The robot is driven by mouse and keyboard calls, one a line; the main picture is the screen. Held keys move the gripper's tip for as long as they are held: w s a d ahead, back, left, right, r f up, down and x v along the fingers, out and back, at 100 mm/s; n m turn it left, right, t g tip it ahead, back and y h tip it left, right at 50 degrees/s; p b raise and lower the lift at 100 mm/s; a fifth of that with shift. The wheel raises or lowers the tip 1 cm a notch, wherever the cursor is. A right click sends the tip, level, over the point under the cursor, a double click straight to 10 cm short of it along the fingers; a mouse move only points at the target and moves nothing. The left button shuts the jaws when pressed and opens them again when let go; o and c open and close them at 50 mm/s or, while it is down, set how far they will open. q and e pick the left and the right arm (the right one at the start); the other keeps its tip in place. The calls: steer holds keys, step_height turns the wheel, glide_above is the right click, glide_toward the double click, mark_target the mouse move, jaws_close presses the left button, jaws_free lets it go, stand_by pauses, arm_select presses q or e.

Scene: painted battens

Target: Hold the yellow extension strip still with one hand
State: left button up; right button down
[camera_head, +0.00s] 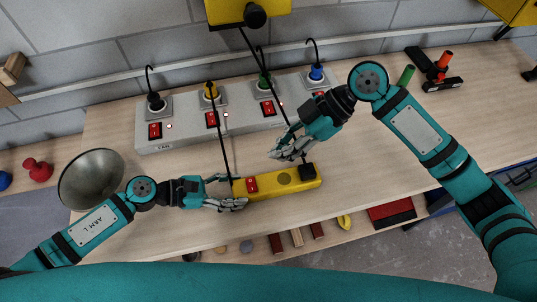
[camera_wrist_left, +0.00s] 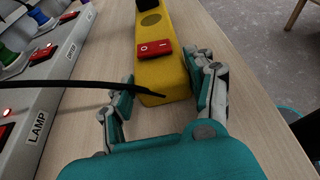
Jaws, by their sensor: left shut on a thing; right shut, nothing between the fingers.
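The yellow extension strip (camera_head: 270,184) lies on the wooden bench near its front edge. It has a red switch (camera_head: 252,185), a round empty-looking socket and a black plug (camera_head: 308,170) at its right end. My left gripper (camera_head: 232,193) is shut on the strip's left end, with a finger on either side. In the left wrist view the strip (camera_wrist_left: 165,75) runs away between the fingers (camera_wrist_left: 165,95), and a black cable (camera_wrist_left: 90,86) crosses its near end. My right gripper (camera_head: 277,156) is shut and empty, just above and behind the strip, apart from it.
A grey socket bank (camera_head: 185,130) with several coloured plugs and red lit switches stands behind. Black cables hang from a yellow box (camera_head: 275,12) above. A metal bowl (camera_head: 90,178) sits at left. Tools (camera_head: 435,68) lie at back right. The bench right of the strip is partly clear.

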stand_by(0.4)
arm_select(q)
steer(key=o, duration=1.5)
steer(key=v, duration=1)
steer(key=shift+s+a, duration=0.15)
steer(key=shift+a, duration=0.2)
steer(key=shift+s+a+r, duration=0.1)
steer(key=shift+a+r, duration=0.3)
steer(key=shift+a, duration=0.15)
